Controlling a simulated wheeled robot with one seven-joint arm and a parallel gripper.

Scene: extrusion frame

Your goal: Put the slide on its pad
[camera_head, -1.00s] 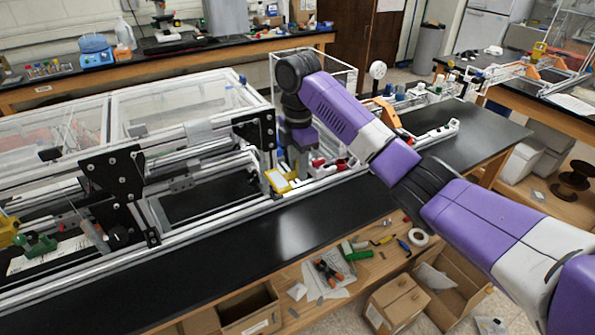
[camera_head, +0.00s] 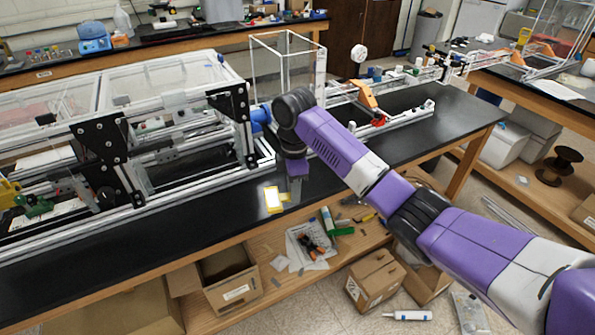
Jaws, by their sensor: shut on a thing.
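The slide (camera_head: 273,199) looks like a small flat white piece with a yellow border, in the middle of the head view. My gripper (camera_head: 288,196) is shut on it at its right side. The fingers are small and partly hidden below my wrist. The slide shows against the black bench top, close to the front edge. I cannot tell how high it is above the bench. I cannot pick out the pad in this view; it may be hidden by my arm or too small to tell.
The aluminium extrusion frame (camera_head: 140,194) with black plates stands on the black bench (camera_head: 190,233) to the left. A clear box frame (camera_head: 285,62) stands behind my wrist. A rail with an orange bracket (camera_head: 367,96) lies to the right. The bench front strip is clear.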

